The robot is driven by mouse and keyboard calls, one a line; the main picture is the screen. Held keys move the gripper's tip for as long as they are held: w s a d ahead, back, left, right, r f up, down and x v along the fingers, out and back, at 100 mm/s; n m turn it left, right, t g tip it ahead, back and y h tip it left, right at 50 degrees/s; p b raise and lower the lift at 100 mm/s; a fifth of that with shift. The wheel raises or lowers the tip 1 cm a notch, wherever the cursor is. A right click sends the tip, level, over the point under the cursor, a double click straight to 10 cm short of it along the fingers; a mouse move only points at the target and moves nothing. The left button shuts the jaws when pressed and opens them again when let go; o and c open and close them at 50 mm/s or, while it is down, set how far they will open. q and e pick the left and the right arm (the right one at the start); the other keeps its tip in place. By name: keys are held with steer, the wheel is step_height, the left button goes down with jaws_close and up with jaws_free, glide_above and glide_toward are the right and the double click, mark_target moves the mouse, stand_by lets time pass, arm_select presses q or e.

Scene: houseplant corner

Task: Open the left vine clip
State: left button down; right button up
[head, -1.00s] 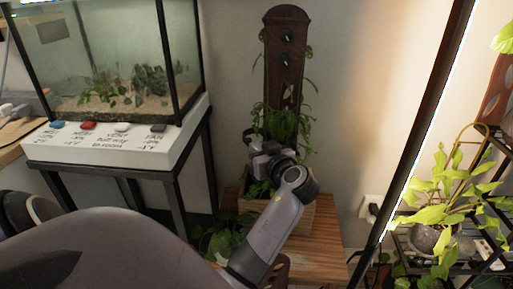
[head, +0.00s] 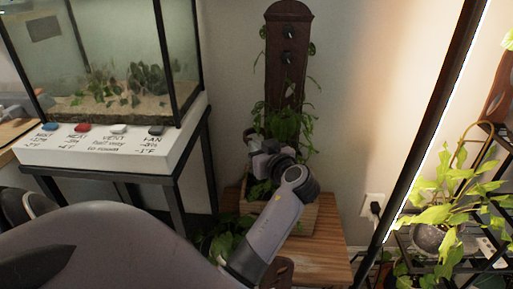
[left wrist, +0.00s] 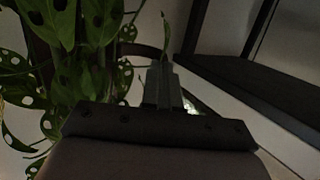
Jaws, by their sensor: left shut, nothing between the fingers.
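A tall dark wooden plank (head: 289,90) stands against the wall behind a potted plant, with two round dark knobs on its face. Green vine leaves (head: 292,125) hang around its lower part. I cannot make out the left vine clip for certain in either view. My left gripper (head: 256,138) is in front of the foliage at the plank's foot and hides part of it. In the left wrist view its fingers (left wrist: 164,86) are together and empty. A thin leaf (left wrist: 165,42) rises behind them, and holed leaves (left wrist: 85,40) hang to the left. My right gripper is out of view.
A wooden planter (head: 300,218) stands on a low wooden table (head: 325,262) beneath my arm. A glass tank (head: 105,65) on a white labelled base (head: 110,148) is to the left. A dark slanting post (head: 425,125) and a potted plant (head: 432,240) are to the right.

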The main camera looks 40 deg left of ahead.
arm_select(q)
steer(key=shift+s, duration=0.1)
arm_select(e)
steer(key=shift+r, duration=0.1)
arm_select(q)
steer(key=a+m+t+h+p, duration=0.6)
steer(key=a+m+t+p, duration=0.1)
steer(key=p, duration=0.3)
steer(key=shift+a+t, duration=0.5)
steer(key=shift+a, duration=0.35)
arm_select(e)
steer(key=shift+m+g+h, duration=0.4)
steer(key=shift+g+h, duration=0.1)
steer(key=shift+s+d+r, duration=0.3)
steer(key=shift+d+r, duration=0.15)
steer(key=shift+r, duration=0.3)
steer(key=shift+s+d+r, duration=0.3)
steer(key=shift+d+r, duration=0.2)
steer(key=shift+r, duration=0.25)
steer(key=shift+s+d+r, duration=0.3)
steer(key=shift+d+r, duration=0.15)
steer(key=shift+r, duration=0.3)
arm_select(q)
steer(key=shift+s+a, duration=0.1)
